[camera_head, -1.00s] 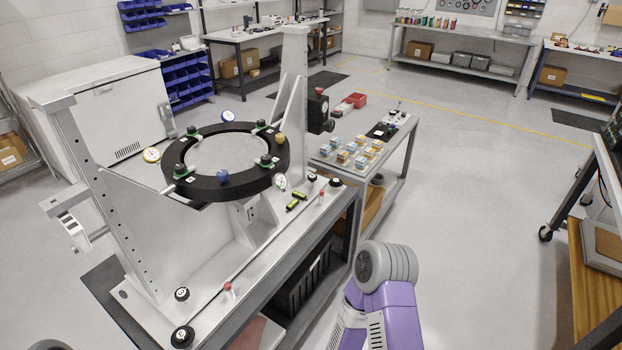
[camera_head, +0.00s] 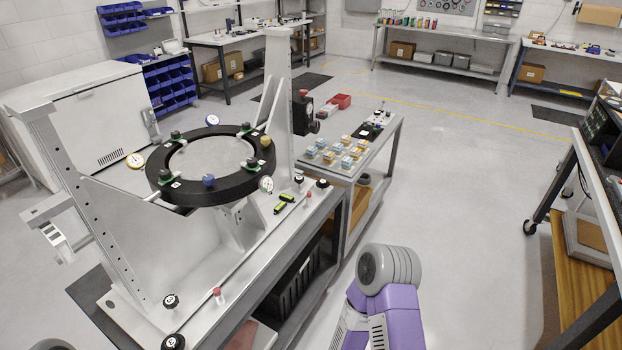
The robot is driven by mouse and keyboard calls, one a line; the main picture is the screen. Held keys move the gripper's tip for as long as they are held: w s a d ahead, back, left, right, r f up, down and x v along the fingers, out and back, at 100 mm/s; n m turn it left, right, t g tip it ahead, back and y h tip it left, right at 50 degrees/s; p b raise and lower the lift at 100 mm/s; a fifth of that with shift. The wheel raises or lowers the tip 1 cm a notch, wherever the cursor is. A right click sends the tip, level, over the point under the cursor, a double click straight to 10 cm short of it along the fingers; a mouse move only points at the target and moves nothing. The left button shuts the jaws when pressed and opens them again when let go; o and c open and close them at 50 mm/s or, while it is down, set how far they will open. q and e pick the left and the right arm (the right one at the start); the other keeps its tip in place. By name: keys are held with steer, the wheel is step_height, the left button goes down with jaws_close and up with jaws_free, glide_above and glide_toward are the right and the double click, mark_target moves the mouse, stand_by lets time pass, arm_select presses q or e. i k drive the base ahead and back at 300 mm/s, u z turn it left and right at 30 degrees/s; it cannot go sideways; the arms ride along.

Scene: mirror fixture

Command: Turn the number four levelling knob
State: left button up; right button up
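The mirror fixture (camera_head: 215,300) is a grey metal frame with a black ring (camera_head: 190,195) holding a round mirror (camera_head: 212,157). Small round black knobs with white marked tops sit on its base: a front one (camera_head: 173,342), one just behind it (camera_head: 171,301), and two at the far end, one inner (camera_head: 299,181) and one outer (camera_head: 322,183). Their numbers are too small to read, so I cannot tell which is number four.
Red-topped pins (camera_head: 218,294) and a yellow-green level (camera_head: 284,202) are on the base. A side cart (camera_head: 375,175) with small boxes stands beyond the fixture. A dark-framed rack (camera_head: 590,190) stands at the right. The floor (camera_head: 460,190) between cart and rack is clear.

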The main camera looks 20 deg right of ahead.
mark_target(298, 179)
steer(key=z, duration=1.8)
steer(key=i, duration=3.35)
steer(key=u, duration=3.05)
